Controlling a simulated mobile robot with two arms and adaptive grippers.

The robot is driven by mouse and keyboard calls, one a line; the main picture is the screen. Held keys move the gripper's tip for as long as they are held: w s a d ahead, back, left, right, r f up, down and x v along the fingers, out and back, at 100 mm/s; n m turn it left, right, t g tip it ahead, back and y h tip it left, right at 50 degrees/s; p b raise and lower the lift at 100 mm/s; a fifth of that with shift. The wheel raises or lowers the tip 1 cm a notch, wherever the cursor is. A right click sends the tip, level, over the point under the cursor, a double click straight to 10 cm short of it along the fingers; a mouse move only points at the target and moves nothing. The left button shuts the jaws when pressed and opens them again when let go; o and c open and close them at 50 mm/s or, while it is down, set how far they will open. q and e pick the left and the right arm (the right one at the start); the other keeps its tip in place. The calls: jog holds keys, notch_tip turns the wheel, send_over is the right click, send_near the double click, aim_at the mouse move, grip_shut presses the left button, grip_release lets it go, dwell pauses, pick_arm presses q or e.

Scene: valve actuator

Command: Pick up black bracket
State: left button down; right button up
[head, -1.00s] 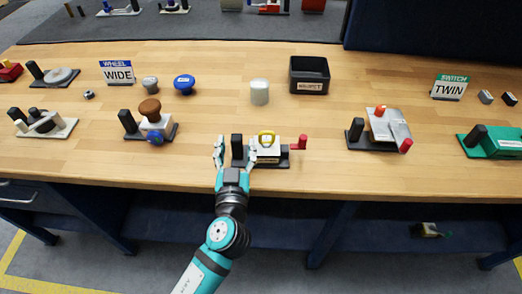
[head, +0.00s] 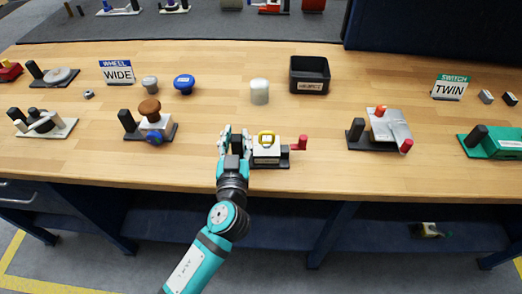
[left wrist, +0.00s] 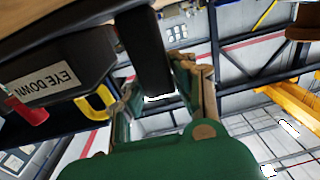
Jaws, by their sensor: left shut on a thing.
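The black bracket (head: 272,165) stands near the front edge of the table. It has a flat black base, a black upright post, a white block with a yellow ring (head: 266,138) and a red handle (head: 299,143). My left gripper (head: 236,137) is shut on the post at its left end. In the left wrist view the black post (left wrist: 146,55) sits between the two fingers. There the label "EYE DOWN" (left wrist: 45,87) and the yellow ring show beside it. The base appears to rest on the table. My right gripper is not in view.
A white cylinder (head: 259,92) and an open black bin (head: 309,76) stand behind the bracket. A fixture with a brown knob (head: 150,110) is to the left, and a grey fixture with an orange knob (head: 388,128) to the right. Wood between them is clear.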

pick_arm(q)
jog(key=shift+r, duration=0.1)
notch_tip(320, 180, up, 9)
jog(key=shift+f, duration=4.15)
jog(key=shift+f, duration=0.65)
jog(key=shift+r, duration=0.4)
jog(key=c, duration=1)
grip_release()
